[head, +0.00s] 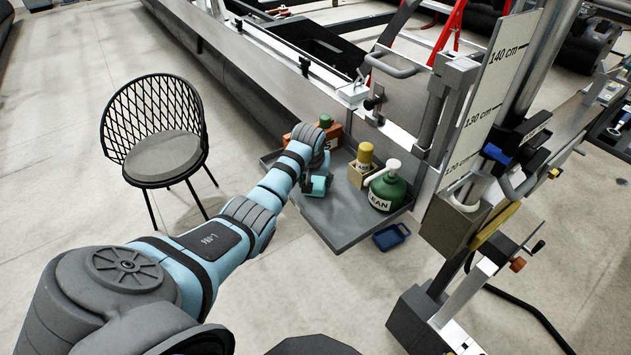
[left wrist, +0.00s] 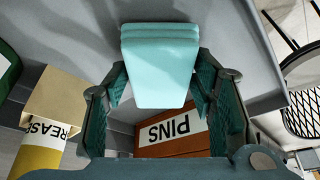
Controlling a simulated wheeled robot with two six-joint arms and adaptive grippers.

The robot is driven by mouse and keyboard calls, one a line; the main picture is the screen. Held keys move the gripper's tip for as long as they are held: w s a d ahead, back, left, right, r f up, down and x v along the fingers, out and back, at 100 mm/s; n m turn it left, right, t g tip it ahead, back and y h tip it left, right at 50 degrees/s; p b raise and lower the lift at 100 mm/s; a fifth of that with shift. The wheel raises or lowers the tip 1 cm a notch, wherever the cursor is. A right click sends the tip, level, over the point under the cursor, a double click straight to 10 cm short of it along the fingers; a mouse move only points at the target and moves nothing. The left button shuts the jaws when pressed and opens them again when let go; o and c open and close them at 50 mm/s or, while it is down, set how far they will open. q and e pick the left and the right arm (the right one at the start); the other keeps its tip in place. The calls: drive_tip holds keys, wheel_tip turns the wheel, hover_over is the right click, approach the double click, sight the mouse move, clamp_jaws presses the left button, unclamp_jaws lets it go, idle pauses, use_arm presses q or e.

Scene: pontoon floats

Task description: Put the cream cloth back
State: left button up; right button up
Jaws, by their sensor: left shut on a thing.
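My left gripper (head: 316,186) is over the grey shelf tray (head: 340,226) and shut on a pale teal folded block, which looks like a folded cloth (left wrist: 160,62). The left wrist view shows it between the two fingers of the gripper (left wrist: 160,90), its layered edge toward the top. It looks teal, not cream, and I see no clearly cream cloth. Whether it touches the tray I cannot tell. My right gripper is not in view.
On the tray stand a brown PINS box (left wrist: 172,134), a yellow grease can (head: 365,155) in a tan holder (head: 360,177) and a green CLEAN jug (head: 386,192). The tray's front part is clear. A chair (head: 157,130) stands left.

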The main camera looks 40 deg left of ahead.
use_arm(q)
drive_tip(key=shift+f, duration=0.2)
drive_tip(key=o, duration=1.1)
drive_tip(key=shift+f, duration=0.1)
drive_tip(key=p+v, duration=0.2)
drive_tip(key=v, duration=1)
drive_tip(key=shift+p, duration=0.3)
drive_tip(key=shift+s, duration=0.1)
